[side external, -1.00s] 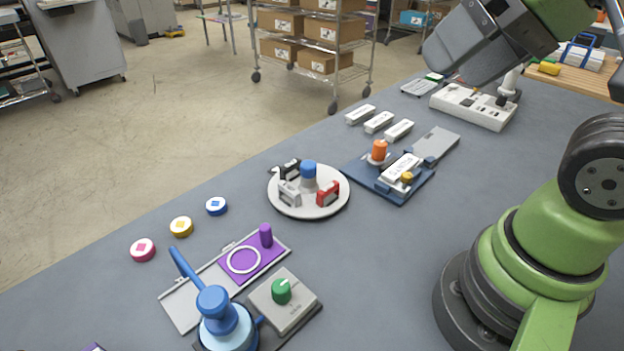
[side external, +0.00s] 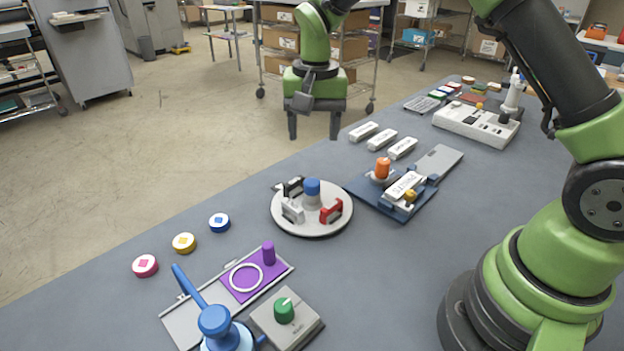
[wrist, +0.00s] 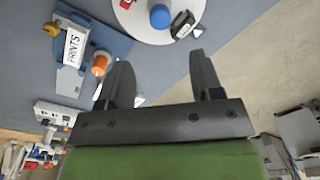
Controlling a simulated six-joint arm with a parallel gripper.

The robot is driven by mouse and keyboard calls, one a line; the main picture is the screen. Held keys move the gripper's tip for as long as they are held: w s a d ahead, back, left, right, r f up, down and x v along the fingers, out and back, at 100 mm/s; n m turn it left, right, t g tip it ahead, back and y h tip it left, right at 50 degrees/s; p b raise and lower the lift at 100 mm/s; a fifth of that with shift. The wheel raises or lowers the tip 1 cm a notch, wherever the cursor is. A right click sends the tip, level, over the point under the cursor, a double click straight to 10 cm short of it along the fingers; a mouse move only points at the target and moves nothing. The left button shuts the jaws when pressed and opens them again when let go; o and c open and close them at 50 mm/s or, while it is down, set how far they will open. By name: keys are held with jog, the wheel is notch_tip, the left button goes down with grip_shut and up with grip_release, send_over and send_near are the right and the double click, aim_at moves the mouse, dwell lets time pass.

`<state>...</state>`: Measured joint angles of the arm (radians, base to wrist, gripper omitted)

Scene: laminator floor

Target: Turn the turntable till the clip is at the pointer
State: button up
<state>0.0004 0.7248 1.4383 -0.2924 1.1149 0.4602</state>
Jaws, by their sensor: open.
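The turntable (side external: 322,226) is a round white disc with a blue knob (side external: 312,189) standing at its centre. A black clip (side external: 293,187), a grey-white clip (side external: 292,210) and a red clip (side external: 331,211) stand on it around the knob. In the wrist view the turntable (wrist: 136,27) is cut off by the top edge, and a small white wedge (wrist: 198,31), perhaps the pointer, lies just outside the rim by the black clip (wrist: 182,24). My gripper (side external: 313,132) is open and empty, fingers down, above and behind the turntable; it also shows in the wrist view (wrist: 162,72).
A blue fixture (side external: 417,207) with an orange knob stands right of the turntable. Three white blocks (side external: 382,140) lie behind it. Blue, yellow and pink round pieces (side external: 184,243) lie at left. A blue-handled press (side external: 215,320) and green-dial box (side external: 287,318) stand in front.

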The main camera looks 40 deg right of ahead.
aim_at(312, 182)
jog(key=shift+w+f, duration=0.25)
jog(key=shift+f, duration=0.75)
notch_tip(312, 182, down, 10)
jog(key=shift+r, duration=0.15)
jog(key=shift+c, duration=0.4)
grip_shut()
